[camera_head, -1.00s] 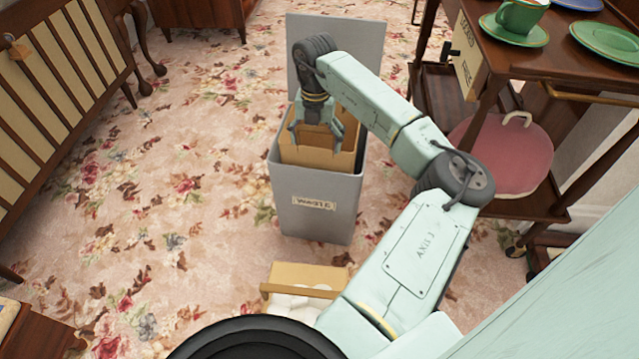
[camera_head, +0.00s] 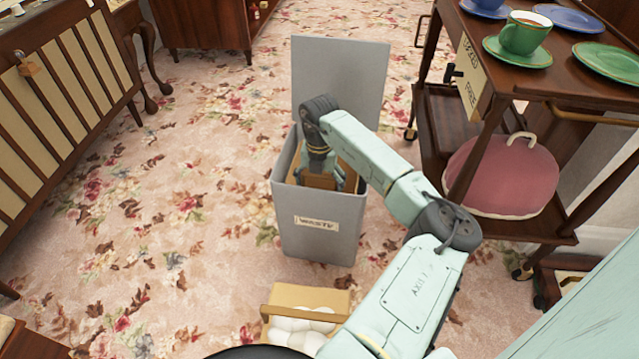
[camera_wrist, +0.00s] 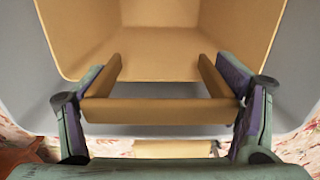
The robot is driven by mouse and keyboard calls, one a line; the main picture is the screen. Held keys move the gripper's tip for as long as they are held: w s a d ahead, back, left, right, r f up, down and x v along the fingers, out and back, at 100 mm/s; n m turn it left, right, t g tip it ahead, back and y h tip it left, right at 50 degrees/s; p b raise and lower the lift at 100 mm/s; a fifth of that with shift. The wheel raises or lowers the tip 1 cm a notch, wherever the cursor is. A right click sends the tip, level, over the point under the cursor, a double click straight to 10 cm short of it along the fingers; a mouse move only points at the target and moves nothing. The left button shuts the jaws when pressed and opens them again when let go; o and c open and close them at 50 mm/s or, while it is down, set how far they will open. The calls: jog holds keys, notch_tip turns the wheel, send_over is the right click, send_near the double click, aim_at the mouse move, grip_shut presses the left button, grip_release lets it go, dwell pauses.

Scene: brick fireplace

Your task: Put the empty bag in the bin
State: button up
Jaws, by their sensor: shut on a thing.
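The bag (camera_head: 319,181) is tan and box-like, with a stiff bar handle. It is mostly down inside the grey bin (camera_head: 318,245), which carries a "WASTE" label and has its lid (camera_head: 340,75) standing open behind. My gripper (camera_head: 322,165) reaches down into the bin mouth, and its fingers are partly hidden by the bin's rim and the arm. In the wrist view, my gripper (camera_wrist: 160,80) is shut on the handle of the bag (camera_wrist: 160,45), one finger at each end of the bar. The visible inside of the bag looks empty. Grey bin wall surrounds it.
A tan carton (camera_head: 308,296) with white round items stands on the floor in front of the bin. A wooden trolley (camera_head: 530,90) with a green cup and plates stands on the right, with a pink cushion (camera_head: 500,175) on its lower shelf. Floral carpet is clear left of the bin.

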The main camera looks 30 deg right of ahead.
jog(key=shift+f, duration=0.45)
jog(key=o, duration=1.4)
jog(key=shift+o, duration=0.2)
notch_tip(320, 180, up, 13)
jog(key=shift+r+p, duration=0.15)
jog(key=shift+p, duration=0.65)
